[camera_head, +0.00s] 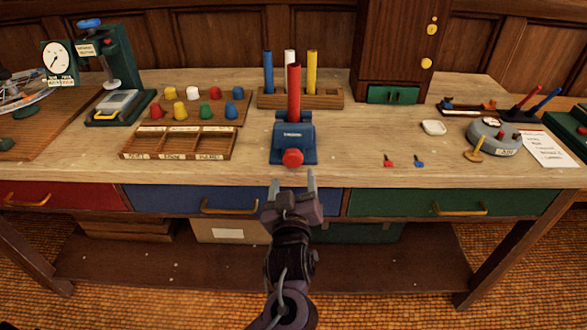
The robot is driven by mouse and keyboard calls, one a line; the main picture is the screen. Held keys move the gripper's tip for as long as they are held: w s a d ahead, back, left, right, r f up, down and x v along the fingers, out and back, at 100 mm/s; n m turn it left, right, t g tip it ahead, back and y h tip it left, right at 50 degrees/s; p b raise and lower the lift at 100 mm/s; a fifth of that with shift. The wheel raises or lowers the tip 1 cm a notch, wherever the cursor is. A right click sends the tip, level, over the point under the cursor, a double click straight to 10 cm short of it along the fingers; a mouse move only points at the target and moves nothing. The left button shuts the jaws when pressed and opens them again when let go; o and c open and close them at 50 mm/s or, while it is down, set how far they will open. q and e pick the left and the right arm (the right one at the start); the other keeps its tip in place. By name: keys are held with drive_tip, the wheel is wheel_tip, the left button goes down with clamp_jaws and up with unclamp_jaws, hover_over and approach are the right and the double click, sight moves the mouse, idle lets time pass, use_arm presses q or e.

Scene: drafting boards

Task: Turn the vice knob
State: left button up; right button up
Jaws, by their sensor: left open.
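The blue vice (293,138) stands on the workbench near its front edge, at the middle of the view. Its round red knob (292,158) faces me at the front of the vice. A red rod (294,92) stands upright at the vice, rising above its top. My left gripper (292,188) is open, just in front of the bench edge and below the knob in the picture. Its two fingers point toward the vice, apart from each other, with nothing between them. The fingertips look apart from the knob. My right gripper is not in view.
A sectioned wooden tray (179,156) and colored caps (193,93) are left of the vice. A rack (330,98) holding rods is behind it. Small red and blue pieces (388,160) and a round grey device (494,137) lie right. Bench beside the vice is clear.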

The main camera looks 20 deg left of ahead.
sight(293, 164)
use_arm(q)
drive_tip(key=x, duration=0.7)
drive_tip(key=shift+w+f+p, duration=0.1)
drive_tip(key=shift+w+p, duration=0.05)
drive_tip(key=shift+p, duration=0.15)
drive_tip(key=shift+c, duration=0.3)
drive_tip(key=c, duration=0.9)
drive_tip(key=m+p, duration=0.1)
drive_tip(key=p, duration=0.1)
drive_tip(key=m+p, duration=0.1)
drive_tip(key=shift+r+p, duration=0.3)
drive_tip(key=shift+p, duration=0.1)
drive_tip(key=shift+a+f+m+p, duration=0.1)
drive_tip(key=shift+f+m+p, duration=0.05)
drive_tip(key=shift+m+p, duration=0.5)
drive_tip(key=shift+f+m, duration=0.2)
drive_tip(key=shift+m, duration=0.05)
